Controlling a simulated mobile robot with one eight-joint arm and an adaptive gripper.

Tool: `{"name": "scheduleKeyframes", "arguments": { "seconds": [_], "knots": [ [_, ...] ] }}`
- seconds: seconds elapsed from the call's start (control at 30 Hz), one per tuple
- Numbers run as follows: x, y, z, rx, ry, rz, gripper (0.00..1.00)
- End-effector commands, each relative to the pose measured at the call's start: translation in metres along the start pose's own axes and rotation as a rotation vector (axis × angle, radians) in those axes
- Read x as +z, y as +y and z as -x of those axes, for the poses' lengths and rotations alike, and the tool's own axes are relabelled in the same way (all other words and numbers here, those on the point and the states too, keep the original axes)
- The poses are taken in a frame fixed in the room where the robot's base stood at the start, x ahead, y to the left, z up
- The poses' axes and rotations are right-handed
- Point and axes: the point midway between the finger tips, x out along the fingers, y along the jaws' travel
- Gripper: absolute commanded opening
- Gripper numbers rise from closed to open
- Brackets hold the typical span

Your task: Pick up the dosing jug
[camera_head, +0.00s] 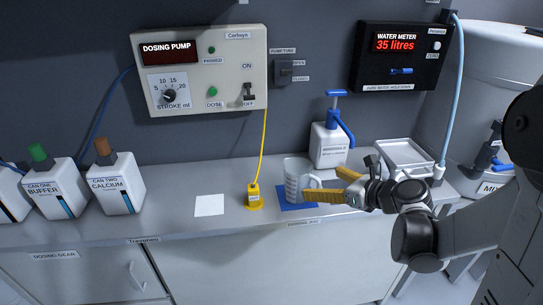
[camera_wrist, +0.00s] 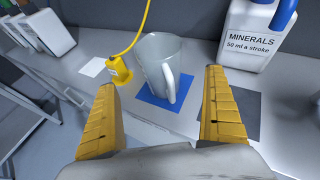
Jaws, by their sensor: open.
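The dosing jug (camera_head: 296,178) is a clear, upright jug standing on a blue mat (camera_head: 292,204) on the bench. It also shows in the wrist view (camera_wrist: 158,62), with its pale handle (camera_wrist: 169,84) turned toward my gripper. My gripper (camera_head: 335,185) has yellow fingers and is open, at the right of the jug in the head view. In the wrist view my gripper (camera_wrist: 160,108) has its two fingers spread wide, with the handle between and beyond them. Nothing is held. I cannot tell whether a finger touches the jug.
A yellow fitting on a hose (camera_head: 255,198) stands left of the jug. The minerals bottle (camera_head: 329,145) with a blue pump is behind right. A metal tray (camera_head: 405,155) lies further right. Several cans, including calcium (camera_head: 116,184), stand left. A white card (camera_head: 209,205) lies on clear bench.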

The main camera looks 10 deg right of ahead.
Motion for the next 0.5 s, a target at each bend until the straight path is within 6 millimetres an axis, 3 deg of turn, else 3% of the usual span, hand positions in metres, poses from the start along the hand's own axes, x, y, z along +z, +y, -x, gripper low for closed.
{"name": "scheduleKeyframes", "arguments": {
  "seconds": [0.13,0.3,0.5],
  "knots": [
    [-0.001,-0.007,-0.009,-0.001,-0.03,-0.09,1.0],
    [-0.001,-0.006,-0.039,0.001,-0.031,-0.092,1.0],
    [0.001,-0.006,-0.058,-0.001,-0.03,-0.09,1.0]
  ]
}}
